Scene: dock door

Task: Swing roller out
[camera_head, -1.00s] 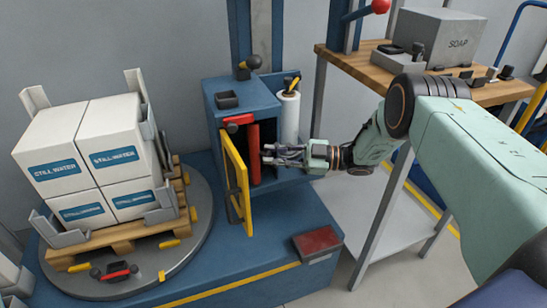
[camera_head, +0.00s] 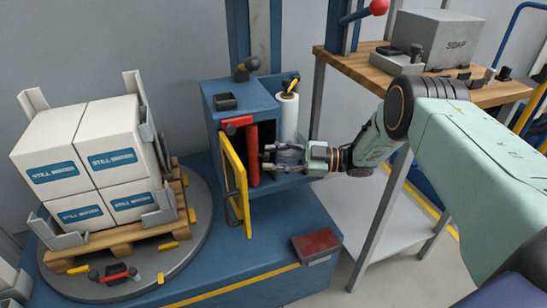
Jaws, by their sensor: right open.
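A blue cabinet (camera_head: 228,103) stands on the blue base, with a yellow-framed door (camera_head: 233,180) swung open at its front. A red upright roller or bar (camera_head: 253,153) stands in the cabinet opening behind the door. A white film roll (camera_head: 288,117) stands upright at the cabinet's right side. My right gripper (camera_head: 268,158) is open, its fingers pointing left close to the red bar and below the white roll. I cannot tell whether the fingers touch the bar. My left gripper is not in view.
Boxes of still water (camera_head: 52,152) sit on a wooden pallet (camera_head: 120,236) on a round turntable (camera_head: 195,250) at left. A dark red pad (camera_head: 316,243) lies on the base's front right. A wooden bench (camera_head: 356,68) with a soap box (camera_head: 436,38) stands behind my right arm.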

